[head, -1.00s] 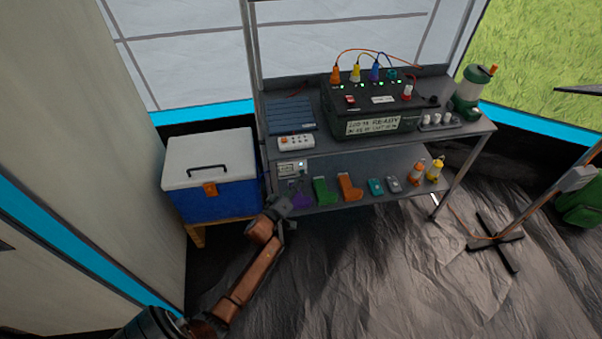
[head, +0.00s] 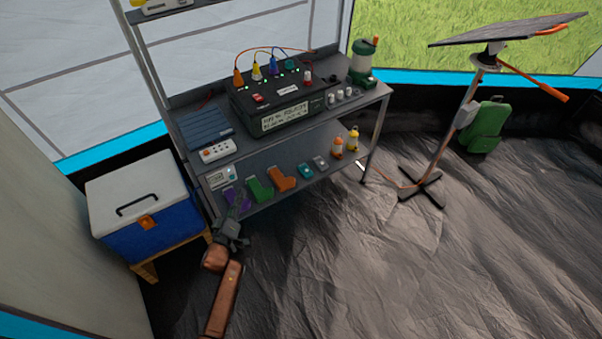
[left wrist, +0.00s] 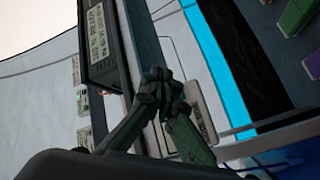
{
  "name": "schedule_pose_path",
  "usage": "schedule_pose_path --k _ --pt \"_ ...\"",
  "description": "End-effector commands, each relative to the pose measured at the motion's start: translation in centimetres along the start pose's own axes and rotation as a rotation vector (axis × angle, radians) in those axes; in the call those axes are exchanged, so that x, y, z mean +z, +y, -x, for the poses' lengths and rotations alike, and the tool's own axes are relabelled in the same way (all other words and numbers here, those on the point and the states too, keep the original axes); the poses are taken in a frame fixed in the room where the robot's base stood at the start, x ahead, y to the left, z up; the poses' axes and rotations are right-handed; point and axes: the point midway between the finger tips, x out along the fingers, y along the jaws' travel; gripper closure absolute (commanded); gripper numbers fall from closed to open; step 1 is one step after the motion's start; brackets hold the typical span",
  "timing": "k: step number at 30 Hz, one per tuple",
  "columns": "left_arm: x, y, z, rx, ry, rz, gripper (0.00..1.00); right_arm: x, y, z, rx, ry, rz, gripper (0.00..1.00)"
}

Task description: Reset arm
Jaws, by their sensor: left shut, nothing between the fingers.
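My left arm comes in from the bottom in the head view. Its dark gripper (head: 238,204) is at the front left of the metal rack's lower shelf (head: 268,202), overlapping the purple item (head: 235,195) there in the picture. Whether it touches anything is unclear. In the left wrist view the gripper's two fingers (left wrist: 164,84) meet at their tips with nothing between them. My right gripper is not in view.
The lower shelf holds a green item (head: 259,188) and an orange item (head: 281,178). A black power box (head: 280,105) stands above. A blue-and-white cooler (head: 150,225) is at left. A solar panel stand (head: 421,188) and green backpack (head: 486,126) are at right. The front floor is clear.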

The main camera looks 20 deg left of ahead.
Motion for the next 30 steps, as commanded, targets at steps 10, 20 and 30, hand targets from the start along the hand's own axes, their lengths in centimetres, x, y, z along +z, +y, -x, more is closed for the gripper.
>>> schedule_pose_path --k 10,20,30 --pt "0.2 0.1 0.2 0.000 0.000 0.000 1.00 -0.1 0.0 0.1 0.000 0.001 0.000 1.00" --pt "1.5 -1.7 1.2 -0.043 -0.028 -0.027 1.00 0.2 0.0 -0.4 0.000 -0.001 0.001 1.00" --pt "13.6 -15.4 13.4 -0.373 -0.355 -0.300 1.00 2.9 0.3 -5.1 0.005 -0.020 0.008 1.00"
